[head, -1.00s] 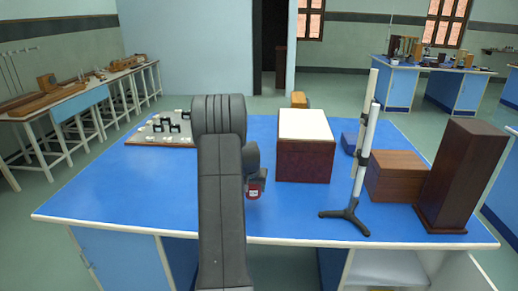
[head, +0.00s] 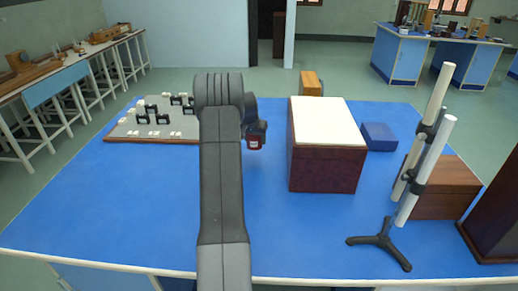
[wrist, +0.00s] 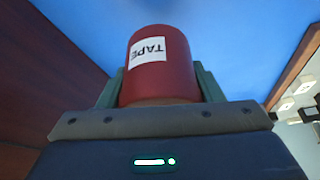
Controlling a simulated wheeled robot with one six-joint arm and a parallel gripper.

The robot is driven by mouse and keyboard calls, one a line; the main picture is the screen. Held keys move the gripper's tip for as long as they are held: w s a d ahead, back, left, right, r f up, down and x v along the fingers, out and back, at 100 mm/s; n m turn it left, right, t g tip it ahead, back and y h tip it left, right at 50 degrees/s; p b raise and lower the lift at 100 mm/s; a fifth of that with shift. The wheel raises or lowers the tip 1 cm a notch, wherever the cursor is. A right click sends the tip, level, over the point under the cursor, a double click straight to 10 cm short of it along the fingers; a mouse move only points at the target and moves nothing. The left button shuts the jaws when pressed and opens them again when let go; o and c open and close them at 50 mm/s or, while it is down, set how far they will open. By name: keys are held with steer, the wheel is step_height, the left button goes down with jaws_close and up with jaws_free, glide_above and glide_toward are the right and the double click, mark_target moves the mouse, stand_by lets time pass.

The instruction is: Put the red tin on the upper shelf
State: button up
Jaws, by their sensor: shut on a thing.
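The red tin (wrist: 172,82) has a white label reading TAPE, which appears upside down in the wrist view. My gripper (wrist: 160,92) is shut on the tin, with a finger on each side of it. In the head view the red tin (head: 255,142) hangs from my gripper (head: 256,128), over the blue bench top and left of the white-topped box. Part of my gripper is hidden behind my arm there. I cannot make out an upper shelf in either view.
The dark red box with a white top (head: 327,170) stands right of the tin. A stand with white rods (head: 378,240), a brown box (head: 440,200) and a small blue box (head: 379,137) stand further right. A board with black pieces (head: 150,122) lies left. The front middle bench (head: 300,235) is clear.

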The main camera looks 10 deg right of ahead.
mark_target(256, 156)
steer(key=shift+f+p, duration=0.5)
steer(key=shift+f, duration=2.75)
steer(key=shift+f, duration=0.15)
steer(key=o, duration=0.6)
steer(key=shift+f, duration=0.1)
steer(key=o, duration=0.4)
steer(key=shift+o, duration=0.2)
